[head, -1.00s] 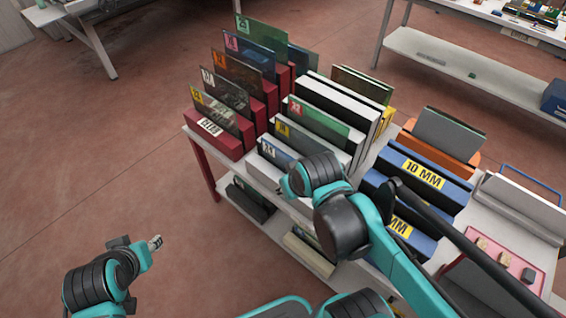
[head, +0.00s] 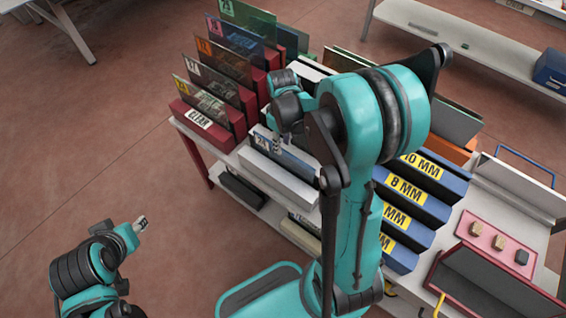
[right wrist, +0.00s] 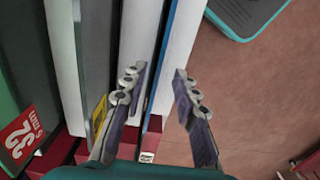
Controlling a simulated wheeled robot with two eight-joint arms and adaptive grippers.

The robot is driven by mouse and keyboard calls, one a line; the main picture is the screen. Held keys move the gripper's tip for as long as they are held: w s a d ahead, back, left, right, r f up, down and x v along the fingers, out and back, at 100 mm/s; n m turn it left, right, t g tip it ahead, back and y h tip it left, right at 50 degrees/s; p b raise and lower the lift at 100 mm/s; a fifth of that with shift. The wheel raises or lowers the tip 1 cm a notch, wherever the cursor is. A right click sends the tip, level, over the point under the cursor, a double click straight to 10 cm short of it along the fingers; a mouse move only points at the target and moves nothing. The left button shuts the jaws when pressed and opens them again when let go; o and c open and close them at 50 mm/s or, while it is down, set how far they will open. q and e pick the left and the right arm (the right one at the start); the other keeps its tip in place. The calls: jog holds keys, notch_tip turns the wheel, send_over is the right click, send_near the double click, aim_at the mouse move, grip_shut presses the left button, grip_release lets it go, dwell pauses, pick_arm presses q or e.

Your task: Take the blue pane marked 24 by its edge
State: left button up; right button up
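The blue pane marked 24 (head: 262,141) stands on edge in the front white slot block of the rack in the head view, its right part hidden by my right arm. In the right wrist view its edge shows as a thin blue strip (right wrist: 168,45) against a white divider. My right gripper (head: 281,144) is over the pane's top edge. In the right wrist view the gripper (right wrist: 160,85) is open, one finger on each side of the blue strip, with gaps visible. My left gripper (head: 141,224) is away from the rack over the floor, its fingers too small to judge.
Red slot blocks with dark panes (head: 213,95) stand left of the white blocks. Blue blocks marked in MM (head: 405,190) stand to the right. A pink tray (head: 490,240) with small pieces is at the far right. Open floor lies left of the rack.

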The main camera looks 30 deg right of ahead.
aim_at(283, 150)
notch_tip(283, 150, down, 5)
jog(key=shift+d+f+b, duration=0.1)
jog(key=shift+d+b, duration=0.05)
jog(key=shift+b, duration=0.9)
grip_shut()
jog(key=shift+r, duration=0.25)
